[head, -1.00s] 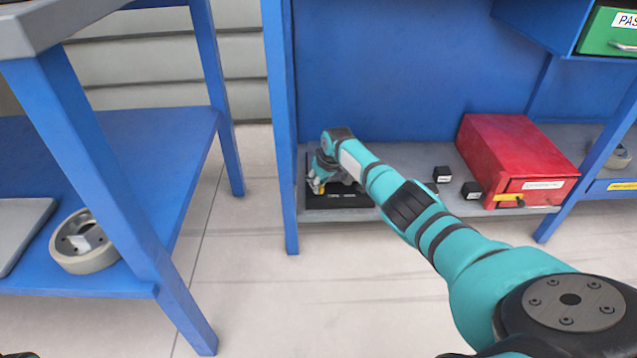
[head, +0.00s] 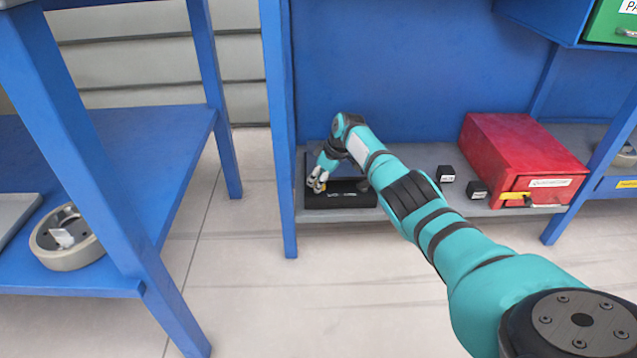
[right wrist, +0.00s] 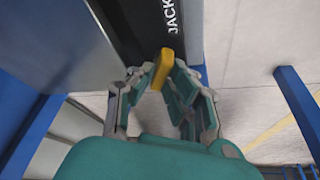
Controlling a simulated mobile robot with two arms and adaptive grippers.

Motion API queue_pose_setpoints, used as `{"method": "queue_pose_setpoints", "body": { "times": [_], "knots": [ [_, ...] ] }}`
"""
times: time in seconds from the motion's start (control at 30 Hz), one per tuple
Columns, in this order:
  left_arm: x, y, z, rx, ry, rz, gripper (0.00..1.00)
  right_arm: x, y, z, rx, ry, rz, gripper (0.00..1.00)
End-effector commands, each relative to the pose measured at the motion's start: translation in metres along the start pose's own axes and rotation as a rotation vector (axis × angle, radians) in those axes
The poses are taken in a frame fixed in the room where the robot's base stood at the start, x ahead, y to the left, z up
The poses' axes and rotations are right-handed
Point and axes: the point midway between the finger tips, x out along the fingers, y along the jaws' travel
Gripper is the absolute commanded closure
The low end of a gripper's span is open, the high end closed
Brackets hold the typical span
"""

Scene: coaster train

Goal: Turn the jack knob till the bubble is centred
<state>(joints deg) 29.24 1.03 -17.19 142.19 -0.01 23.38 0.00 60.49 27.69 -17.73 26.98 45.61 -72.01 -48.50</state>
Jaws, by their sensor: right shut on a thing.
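The jack (head: 345,198) is a black base on the grey lower shelf, at its left end. In the right wrist view the dark jack body (right wrist: 148,32) bears white letters that read "JACK". Its yellow knob (right wrist: 164,68) sits between the fingertips of my right gripper (right wrist: 160,78), which is shut on it. In the head view my right gripper (head: 317,182) reaches down at the jack's left part, and the knob is mostly hidden by the fingers. I cannot make out the bubble in either view. My left gripper is not in view.
A blue post (head: 279,130) stands just left of the jack. Two small black cubes (head: 446,174) and a red box (head: 525,150) with a yellow-handled thing stand to the right. A blue bench (head: 120,150) with a grey ring (head: 66,238) is at the left.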

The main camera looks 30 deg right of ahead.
Motion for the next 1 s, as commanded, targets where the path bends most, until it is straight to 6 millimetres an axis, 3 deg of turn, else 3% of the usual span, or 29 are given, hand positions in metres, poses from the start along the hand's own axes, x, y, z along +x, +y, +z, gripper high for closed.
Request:
{"method": "queue_pose_setpoints", "body": {
  "times": [0.3, 0.33, 0.5, 0.83, 1.0],
  "knots": [
    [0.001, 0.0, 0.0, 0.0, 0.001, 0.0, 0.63, 0.0, 0.0, 0.0, -0.002, -0.001, 0.0, 1.0],
    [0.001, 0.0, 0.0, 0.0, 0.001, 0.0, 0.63, 0.0, 0.0, -0.001, -0.002, -0.001, 0.0, 0.83],
    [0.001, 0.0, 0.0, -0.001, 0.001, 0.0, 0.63, 0.0, 0.0, 0.0, -0.001, 0.0, 0.0, 0.63],
    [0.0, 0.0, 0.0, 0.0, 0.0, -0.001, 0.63, -0.003, 0.0, 0.0, -0.001, 0.0, 0.0, 0.63],
    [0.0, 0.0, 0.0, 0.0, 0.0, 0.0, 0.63, -0.018, 0.001, 0.0, -0.001, 0.002, 0.002, 0.63]
  ]
}}
